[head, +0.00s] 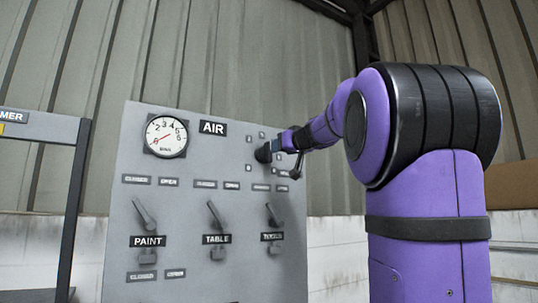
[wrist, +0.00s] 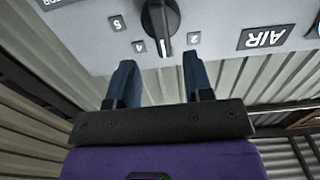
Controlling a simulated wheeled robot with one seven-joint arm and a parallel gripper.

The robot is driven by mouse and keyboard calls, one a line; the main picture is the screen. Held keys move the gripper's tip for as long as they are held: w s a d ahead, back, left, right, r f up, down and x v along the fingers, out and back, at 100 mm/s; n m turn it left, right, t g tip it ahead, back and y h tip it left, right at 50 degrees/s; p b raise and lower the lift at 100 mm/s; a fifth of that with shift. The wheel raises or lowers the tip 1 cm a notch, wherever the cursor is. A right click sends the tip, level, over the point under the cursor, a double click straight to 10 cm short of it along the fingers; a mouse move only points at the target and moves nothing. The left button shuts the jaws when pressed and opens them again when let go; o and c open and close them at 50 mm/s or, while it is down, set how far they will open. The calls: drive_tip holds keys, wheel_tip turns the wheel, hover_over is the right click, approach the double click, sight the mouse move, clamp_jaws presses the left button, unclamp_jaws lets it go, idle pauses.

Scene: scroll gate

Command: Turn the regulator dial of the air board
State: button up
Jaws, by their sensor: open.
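The grey air board (head: 190,205) stands upright on the left in the head view, with an AIR label (head: 213,128) at its top. The black regulator dial (head: 263,153) is near its upper right edge, partly covered by my gripper (head: 276,147). In the wrist view the dial (wrist: 160,18) shows upside down at the top, with number tags such as 5, 4 and 2 around it. My gripper (wrist: 157,72) is open there, its two blue fingertips pointing at the board. The dial lies just beyond the gap between the fingertips; I cannot tell whether they touch it.
A round white gauge (head: 166,135) sits at the board's upper left. Three grey levers, marked PAINT (head: 145,215), TABLE (head: 216,215) and a third (head: 273,214), stand out lower down. A dark-framed stand (head: 70,200) is at the left.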

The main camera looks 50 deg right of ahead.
sight(269, 153)
drive_tip(key=x, duration=0.8)
drive_tip(key=shift+w+d, duration=0.15)
drive_tip(key=shift+w, duration=0.25)
clamp_jaws()
